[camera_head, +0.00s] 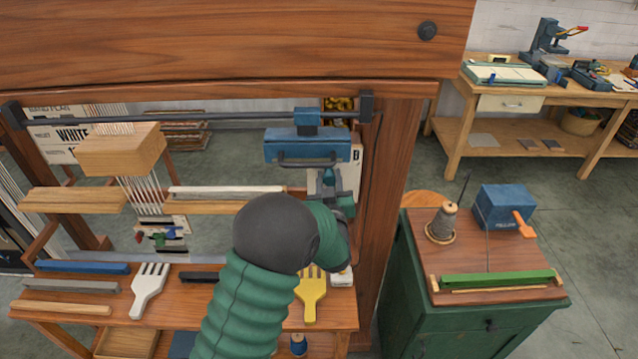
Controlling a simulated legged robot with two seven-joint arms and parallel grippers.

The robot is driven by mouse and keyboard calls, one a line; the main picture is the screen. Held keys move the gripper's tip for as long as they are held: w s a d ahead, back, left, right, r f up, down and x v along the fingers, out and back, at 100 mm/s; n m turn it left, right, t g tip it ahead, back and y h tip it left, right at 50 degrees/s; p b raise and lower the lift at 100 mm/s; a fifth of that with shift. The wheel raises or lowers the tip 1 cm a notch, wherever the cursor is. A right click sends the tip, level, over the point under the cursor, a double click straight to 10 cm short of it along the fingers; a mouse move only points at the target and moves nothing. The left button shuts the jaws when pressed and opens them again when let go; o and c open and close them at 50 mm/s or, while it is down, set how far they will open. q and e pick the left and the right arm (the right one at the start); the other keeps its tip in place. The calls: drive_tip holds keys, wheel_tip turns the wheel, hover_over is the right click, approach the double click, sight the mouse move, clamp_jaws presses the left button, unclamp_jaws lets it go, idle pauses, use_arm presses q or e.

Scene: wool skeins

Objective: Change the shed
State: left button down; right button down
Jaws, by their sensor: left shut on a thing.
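A wooden loom frame (230,40) fills the left and middle of the head view. A blue block (300,146) with a dark bar handle (300,164) hangs from a dark rail (220,115) near the right post. My left gripper (330,174) is up at the right part of this handle and shut on it; my green arm and wrist hide part of the contact. A wooden block (120,150) with pale threads (146,193) hangs at the left, above a pair of wooden bars (75,200). My right gripper is out of view.
On the loom's shelf lie a white comb (149,288), a yellow comb (311,292) and several bars. A green cabinet (450,325) at the right holds a thread cone (443,222), a blue box (503,207) and a green bar (497,279). A workbench (510,101) stands behind.

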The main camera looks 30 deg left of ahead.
use_arm(q)
drive_tip(key=w+d+m, duration=0.1)
drive_tip(key=m, duration=0.1)
drive_tip(key=w+d+m+p, duration=0.1)
drive_tip(key=d+m, duration=0.1)
drive_tip(key=shift+d+m, duration=0.25)
drive_tip(key=shift+m, duration=0.05)
drive_tip(key=shift+w+d+f+m+p, duration=0.25)
drive_tip(key=shift+w+d+m+p, duration=0.1)
drive_tip(key=shift+d+m, duration=0.3)
drive_tip(key=shift+w+d+f+m+p, duration=0.25)
drive_tip(key=shift+w+d+m+p, duration=0.15)
drive_tip(key=shift+m, duration=0.45)
drive_tip(key=c, duration=1)
unclamp_jaws()
drive_tip(key=shift+f, duration=0.1)
drive_tip(key=shift+c, duration=0.2)
drive_tip(key=shift+d, duration=0.1)
drive_tip(key=b+v, duration=0.1)
drive_tip(key=v, duration=1.5)
drive_tip(key=shift+s, duration=0.4)
